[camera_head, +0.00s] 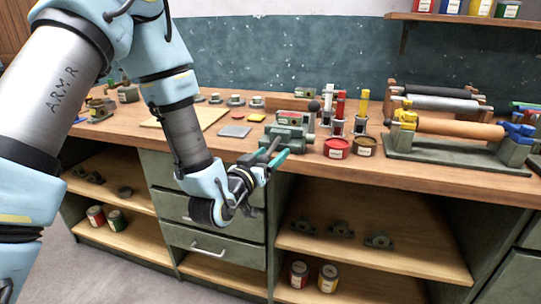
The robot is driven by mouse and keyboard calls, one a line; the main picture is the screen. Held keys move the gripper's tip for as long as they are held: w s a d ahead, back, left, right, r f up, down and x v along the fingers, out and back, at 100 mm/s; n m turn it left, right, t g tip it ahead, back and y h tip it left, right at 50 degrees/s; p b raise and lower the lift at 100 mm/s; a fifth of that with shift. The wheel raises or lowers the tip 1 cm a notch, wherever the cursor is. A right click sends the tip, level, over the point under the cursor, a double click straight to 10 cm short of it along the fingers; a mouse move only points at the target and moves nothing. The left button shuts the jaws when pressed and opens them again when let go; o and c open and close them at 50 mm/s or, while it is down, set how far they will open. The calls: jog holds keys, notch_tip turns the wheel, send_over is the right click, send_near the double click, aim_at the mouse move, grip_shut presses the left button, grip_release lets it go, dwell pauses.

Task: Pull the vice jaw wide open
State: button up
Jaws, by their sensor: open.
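A green bench vice (292,137) stands at the front edge of the wooden workbench, near the middle of the head view. Its jaws are small here and partly hidden, so I cannot tell how wide the gap is. My gripper (273,157) is open, in front of and slightly left of the vice, with its fingers pointing up and right towards the vice's front. The fingers overlap the vice's lower front in the picture. I cannot tell whether they touch it or surround any part.
A roller stand (450,150) fills the right side. Coloured tiles (234,132) lie left. Drawers (212,245) and open shelves (375,255) are below.

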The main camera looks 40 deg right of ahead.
jog(key=p+v, duration=0.8)
jog(key=v, duration=0.2)
jog(key=shift+s+a, duration=0.15)
jog(key=shift+a, duration=0.25)
dwell(0.7)
